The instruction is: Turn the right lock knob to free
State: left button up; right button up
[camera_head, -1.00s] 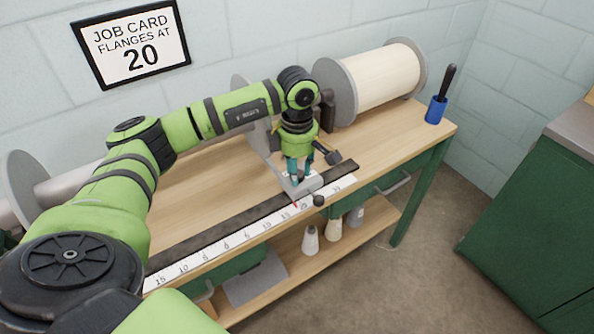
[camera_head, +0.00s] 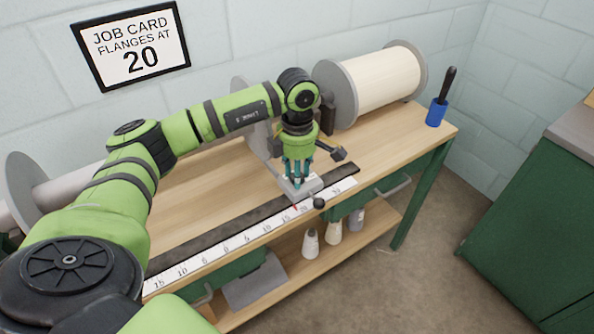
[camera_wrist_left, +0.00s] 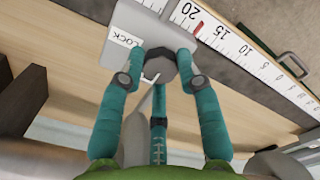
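The right lock knob (camera_wrist_left: 161,67) is a dark faceted knob on a pale grey block in the left wrist view. A white label reading LOCK (camera_wrist_left: 126,39) sits to its left. My left gripper (camera_wrist_left: 160,72) has its three teal fingers around the knob, with the tips close against its sides; exact contact is hard to make out. In the head view my left gripper (camera_head: 299,178) points down at the grey block (camera_head: 304,189), and its fingers hide the knob. My right gripper is in neither view.
A white scale (camera_head: 226,251) runs along the bench front, with a red pointer (camera_wrist_left: 199,28) between 15 and 20 in the wrist view. A black ball handle (camera_head: 320,203) stands by the block. A cream roll (camera_head: 385,78) lies behind.

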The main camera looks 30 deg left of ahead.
pick_arm(q)
jog(key=shift+o, duration=1.2)
jog(key=shift+r, duration=0.1)
notch_tip(320, 180, up, 12)
